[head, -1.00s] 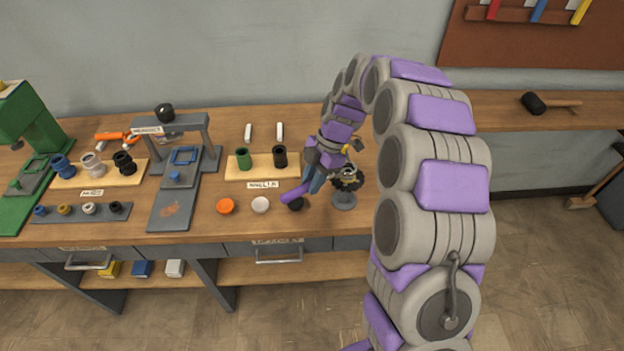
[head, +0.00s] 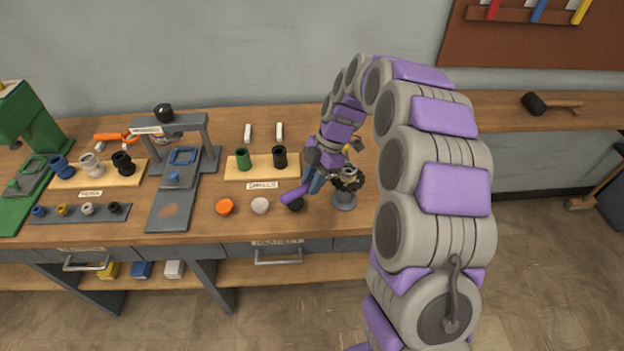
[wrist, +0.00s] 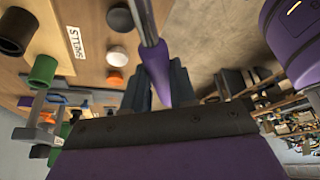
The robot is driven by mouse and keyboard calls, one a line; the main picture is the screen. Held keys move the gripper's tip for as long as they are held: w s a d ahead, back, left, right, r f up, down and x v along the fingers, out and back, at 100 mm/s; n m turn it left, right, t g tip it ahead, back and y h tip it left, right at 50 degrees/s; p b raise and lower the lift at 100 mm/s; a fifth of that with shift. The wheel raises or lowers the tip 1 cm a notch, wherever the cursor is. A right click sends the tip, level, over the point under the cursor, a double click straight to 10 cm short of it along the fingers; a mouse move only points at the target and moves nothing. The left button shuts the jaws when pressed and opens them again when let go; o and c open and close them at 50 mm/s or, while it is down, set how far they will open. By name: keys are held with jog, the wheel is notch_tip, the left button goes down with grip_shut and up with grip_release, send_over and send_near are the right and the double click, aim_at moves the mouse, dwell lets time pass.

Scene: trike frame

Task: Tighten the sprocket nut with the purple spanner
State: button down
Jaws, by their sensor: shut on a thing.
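The purple spanner (head: 293,195) is in my gripper (head: 313,183), its purple handle end sticking out toward the lower left. In the wrist view, the purple handle (wrist: 160,68) and grey metal shaft lie at my gripper's fingers (wrist: 160,90), which are shut on it. The dark toothed sprocket (head: 347,183) sits on a small grey stand (head: 344,202) just right of my gripper, with a lighter round part at its top. The nut is too small to make out, and the spanner's working end is hidden, so I cannot tell whether it is on the nut.
An orange cap (head: 225,207), a white cap (head: 260,205) and a black cap (head: 296,205) lie left of the stand. A wooden board (head: 262,172) holds green and black cups. A grey press frame (head: 170,124) stands further left. Bench room is clear near the front edge.

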jog(key=shift+f+b, duration=0.55)
jog(key=shift+f, duration=0.4)
jog(key=c, duration=1.4)
grip_release()
jog(key=shift+c, duration=0.2)
grip_shut()
jog(key=shift+w+a+m+t+p, duration=0.2)
jog(key=shift+w+a+m, duration=0.05)
jog(key=shift+w+m, duration=0.25)
jog(key=shift+w+a+m+t+p, duration=0.15)
jog(key=shift+w+a+m+t, duration=0.05)
jog(key=shift+w+m, duration=0.3)
jog(key=shift+w+a+m+t+y+p, duration=0.2)
jog(key=shift+w+m+t+y+p, duration=0.15)
jog(key=shift+w+m, duration=0.55)
dwell(0.3)
jog(key=shift+w+a+m+t+p, duration=0.1)
jog(key=shift+w+m+t+p, duration=0.45)
jog(key=shift+w+m, duration=0.8)
dwell(1.1)
